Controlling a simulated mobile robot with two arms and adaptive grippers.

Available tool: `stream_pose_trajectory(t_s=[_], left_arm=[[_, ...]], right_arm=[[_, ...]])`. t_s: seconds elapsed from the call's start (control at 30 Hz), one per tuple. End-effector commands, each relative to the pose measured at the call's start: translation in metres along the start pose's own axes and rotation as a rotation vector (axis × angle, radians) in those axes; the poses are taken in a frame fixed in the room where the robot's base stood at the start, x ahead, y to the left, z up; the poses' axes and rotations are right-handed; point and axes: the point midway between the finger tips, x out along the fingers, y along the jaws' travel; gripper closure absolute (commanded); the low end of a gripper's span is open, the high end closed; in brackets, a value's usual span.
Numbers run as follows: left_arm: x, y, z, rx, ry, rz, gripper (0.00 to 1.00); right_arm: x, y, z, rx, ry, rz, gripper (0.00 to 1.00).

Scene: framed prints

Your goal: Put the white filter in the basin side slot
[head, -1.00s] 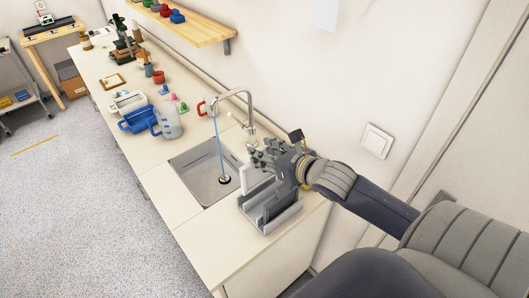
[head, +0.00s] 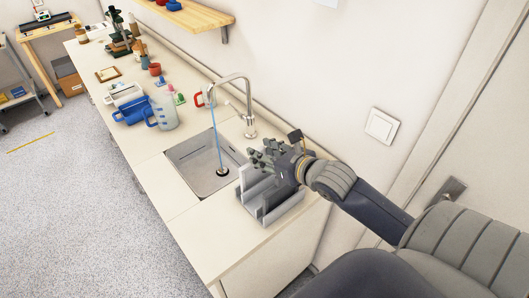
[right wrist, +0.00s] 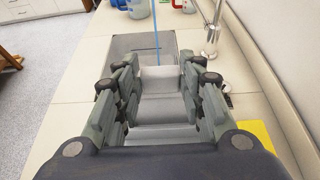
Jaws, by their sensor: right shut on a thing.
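The white filter (head: 249,178) is a pale upright plate at the basin side of the grey slotted holder (head: 284,212). My right gripper (head: 266,159) is shut on it, above the holder, and its fingers hide part of the filter. In the right wrist view the filter's pale top (right wrist: 162,72) shows between the fingers, with the grey holder (right wrist: 163,108) below. I cannot tell whether its lower edge is inside the basin-side slot. The metal basin (head: 190,176) lies just left of the holder. My left gripper is not in view.
The faucet (head: 247,100) stands behind the basin, with a thin blue stream running into it. A clear jug (head: 164,113) and a blue container (head: 131,112) stand farther along the counter. The counter front (head: 205,240) is clear. A yellow item (right wrist: 255,135) lies right of the holder.

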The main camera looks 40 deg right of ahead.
Motion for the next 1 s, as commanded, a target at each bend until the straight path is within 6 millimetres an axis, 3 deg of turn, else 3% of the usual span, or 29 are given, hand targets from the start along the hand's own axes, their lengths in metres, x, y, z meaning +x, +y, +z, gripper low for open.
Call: stream_pose_trajectory(t_s=[0.53, 0.57, 0.67, 1.0], left_arm=[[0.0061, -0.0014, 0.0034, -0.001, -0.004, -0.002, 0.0], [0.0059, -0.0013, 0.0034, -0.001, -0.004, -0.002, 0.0], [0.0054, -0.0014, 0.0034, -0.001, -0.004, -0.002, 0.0], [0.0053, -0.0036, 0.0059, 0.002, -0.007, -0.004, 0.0]], right_arm=[[0.0039, -0.0002, -0.009, -0.001, 0.0, 0.0, 0.95], [0.0039, -0.0002, -0.0089, -0.001, 0.0, 0.0, 0.61], [0.0036, -0.0002, -0.0084, 0.0, 0.0, 0.0, 0.4], [0.0032, -0.0001, -0.0088, 0.0, 0.001, 0.0, 0.4]])
